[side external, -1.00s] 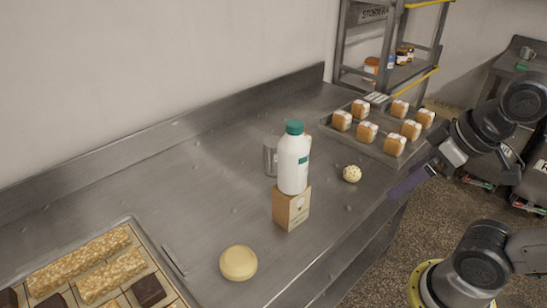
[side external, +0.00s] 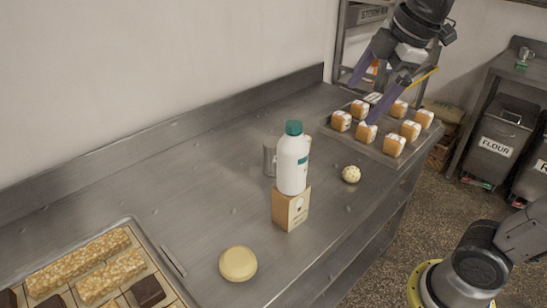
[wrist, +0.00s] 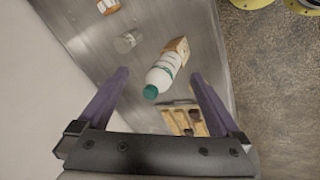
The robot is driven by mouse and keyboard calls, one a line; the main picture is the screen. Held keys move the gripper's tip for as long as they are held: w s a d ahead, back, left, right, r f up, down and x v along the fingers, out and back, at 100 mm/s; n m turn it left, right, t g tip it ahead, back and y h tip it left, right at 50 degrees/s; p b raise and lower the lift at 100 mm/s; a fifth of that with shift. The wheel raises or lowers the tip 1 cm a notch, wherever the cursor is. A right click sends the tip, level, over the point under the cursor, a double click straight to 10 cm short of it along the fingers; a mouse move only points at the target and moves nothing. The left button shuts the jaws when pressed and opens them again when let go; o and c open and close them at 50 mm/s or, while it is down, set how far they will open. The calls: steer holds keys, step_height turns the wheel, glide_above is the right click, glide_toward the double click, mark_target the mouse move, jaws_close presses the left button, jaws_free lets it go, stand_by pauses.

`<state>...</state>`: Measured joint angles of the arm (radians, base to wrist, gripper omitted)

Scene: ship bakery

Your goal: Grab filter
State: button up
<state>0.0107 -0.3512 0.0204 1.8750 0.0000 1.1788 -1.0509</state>
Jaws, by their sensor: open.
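No thing in view is clearly marked as a filter. A small brown carton (side external: 291,208) with a printed front stands mid-counter; its print is too small to read. A white bottle with a green cap (side external: 293,165) stands upright, apparently on top of the carton. In the wrist view, the bottle (wrist: 162,74) lies between my open fingers in the picture, with the carton (wrist: 177,47) beyond it. My gripper (side external: 362,104) is open and empty, high above the back of the counter near the cake tray, apart from the bottle and carton.
A grey metal cup (side external: 269,158) stands close behind the bottle, with an orange-brown item partly hidden there. A speckled ball (side external: 351,174) and a yellow round (side external: 238,263) lie nearby. A cake tray (side external: 409,161) is at right, a bar tray (side external: 131,225) at front left.

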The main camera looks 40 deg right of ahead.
steer(key=w+n, duration=0.3)
steer(key=w, duration=0.4)
steer(key=n+g, duration=0.3)
steer(key=g, duration=0.1)
glide_above(272, 141)
step_height(272, 141, down, 15)
steer(key=shift+w+r, duration=0.1)
steer(key=shift+g, duration=0.4)
step_height(272, 141, down, 11)
steer(key=shift+r, duration=0.1)
steer(key=shift+s+d+f, duration=0.1)
steer(key=shift+s+f, duration=0.05)
steer(key=shift+f, duration=1.35)
steer(key=shift+s+d+f, duration=0.1)
steer(key=shift+f, duration=1.35)
steer(key=shift+r, duration=0.1)
steer(key=c, duration=1.6)
